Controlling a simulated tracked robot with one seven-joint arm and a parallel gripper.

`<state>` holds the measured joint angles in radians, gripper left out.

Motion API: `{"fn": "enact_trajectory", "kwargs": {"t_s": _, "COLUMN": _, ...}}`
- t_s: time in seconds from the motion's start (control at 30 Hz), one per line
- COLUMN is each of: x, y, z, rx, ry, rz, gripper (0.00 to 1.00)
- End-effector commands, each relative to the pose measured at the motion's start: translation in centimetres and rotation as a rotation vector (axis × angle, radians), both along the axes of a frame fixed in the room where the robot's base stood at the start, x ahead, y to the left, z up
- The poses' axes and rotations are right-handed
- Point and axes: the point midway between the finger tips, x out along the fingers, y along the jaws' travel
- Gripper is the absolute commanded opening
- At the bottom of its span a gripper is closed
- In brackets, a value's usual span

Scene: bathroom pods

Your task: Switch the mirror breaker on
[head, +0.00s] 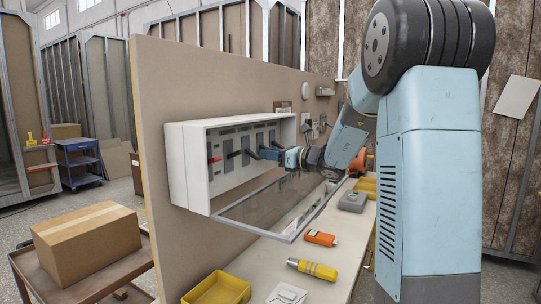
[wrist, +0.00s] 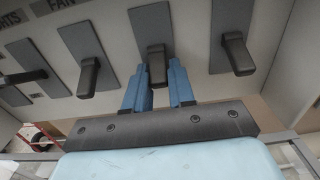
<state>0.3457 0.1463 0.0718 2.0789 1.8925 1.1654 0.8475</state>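The open white breaker box (head: 190,185) is fixed to the beige wall panel, with a row of levers on grey plates. In the wrist view, a dark lever (wrist: 156,62) on the plate right of the FAN lever (wrist: 88,77) stands between the two blue fingers of my gripper (wrist: 159,85). Its label is not visible, so I cannot tell whether it is the mirror breaker. The fingers are close on both sides of it; contact is unclear. Another lever (wrist: 238,55) is to the right. In the head view my gripper (head: 268,154) is at the right part of the box.
The transparent box cover (head: 270,205) hangs open below. A red lever (head: 214,159) is at the box's left. The bench holds an orange device (head: 320,239), a yellow tool (head: 312,269), a yellow tray (head: 217,290) and a grey case (head: 352,201).

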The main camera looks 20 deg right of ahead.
Motion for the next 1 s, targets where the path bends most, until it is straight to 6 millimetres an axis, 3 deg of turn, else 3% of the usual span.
{"fn": "enact_trajectory", "kwargs": {"t_s": 0.2, "x": 0.0, "y": 0.0, "z": 0.0, "rx": 0.0, "ry": 0.0, "rz": -0.001, "gripper": 0.0}}
{"fn": "enact_trajectory", "kwargs": {"t_s": 0.57, "x": 0.0, "y": -0.1, "z": 0.2, "rx": -0.03, "ry": 0.028, "rz": -0.001, "gripper": 0.0}}
{"fn": "enact_trajectory", "kwargs": {"t_s": 1.0, "x": -0.2, "y": -0.2, "z": 1.4, "rx": -0.233, "ry": 0.224, "rz": -0.001, "gripper": 0.0}}
